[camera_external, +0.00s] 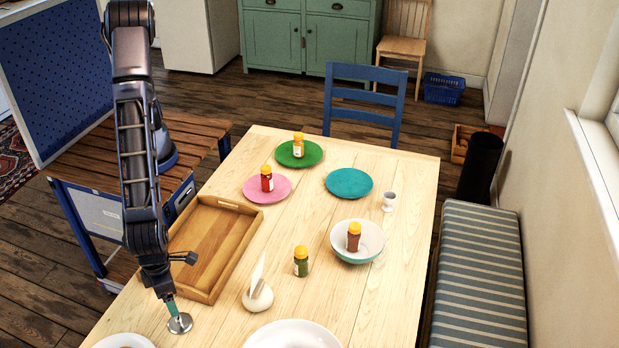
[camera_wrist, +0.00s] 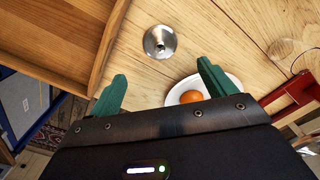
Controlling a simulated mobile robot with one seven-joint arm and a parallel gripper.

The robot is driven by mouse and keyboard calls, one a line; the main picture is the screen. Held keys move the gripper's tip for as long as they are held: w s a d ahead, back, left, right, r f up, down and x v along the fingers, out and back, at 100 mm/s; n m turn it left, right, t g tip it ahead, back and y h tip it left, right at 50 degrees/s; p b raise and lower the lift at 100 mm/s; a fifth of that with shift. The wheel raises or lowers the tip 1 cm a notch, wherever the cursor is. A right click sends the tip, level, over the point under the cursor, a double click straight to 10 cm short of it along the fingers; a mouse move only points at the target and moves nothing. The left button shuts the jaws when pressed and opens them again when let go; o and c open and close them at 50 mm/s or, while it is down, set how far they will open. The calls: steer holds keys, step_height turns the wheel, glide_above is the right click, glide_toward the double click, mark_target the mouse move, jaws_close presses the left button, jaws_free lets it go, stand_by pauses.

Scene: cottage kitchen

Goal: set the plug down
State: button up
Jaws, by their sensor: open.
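The plug (camera_external: 180,323), a round shiny metal disc with a short raised knob, lies on the bare wood of the table (camera_external: 215,318) near its front left. It also shows in the wrist view (camera_wrist: 159,42), beyond and between my green fingertips. My gripper (camera_external: 171,303) is open and points down just above the plug; in the wrist view its two fingers (camera_wrist: 161,69) stand wide apart with nothing between them. A small gap seems to separate the fingertips from the plug, but I cannot tell its size.
A wooden tray (camera_external: 249,209) lies just behind the plug. A white dish (camera_wrist: 180,96) with an orange item is near the right finger. A napkin holder (camera_external: 257,298), green-filled jar (camera_external: 301,263) and large white plate (camera_external: 292,337) stand to the right. Some bare table surrounds the plug.

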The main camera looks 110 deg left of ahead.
steer(key=w+a+r+n+t, duration=0.1)
steer(key=a+r+n, duration=0.5)
steer(key=a+r, duration=0.8)
steer(key=w+a+r+n+t, duration=0.1)
steer(key=a+r+n, duration=0.5)
steer(key=a+r, duration=0.75)
steer(key=s+a+r+n+t, duration=0.15)
steer(key=s+a+n, duration=0.25)
steer(key=a, duration=0.5)
steer(key=s+a+r+n, duration=0.3)
steer(key=s+a, duration=0.2)
steer(key=a, duration=0.3)
steer(key=s+a+n+t, duration=0.1)
steer(key=s+a+n, duration=0.7)
steer(key=s, duration=0.4)
steer(key=shift+s+a, duration=0.3)
steer(key=shift+a, duration=0.55)
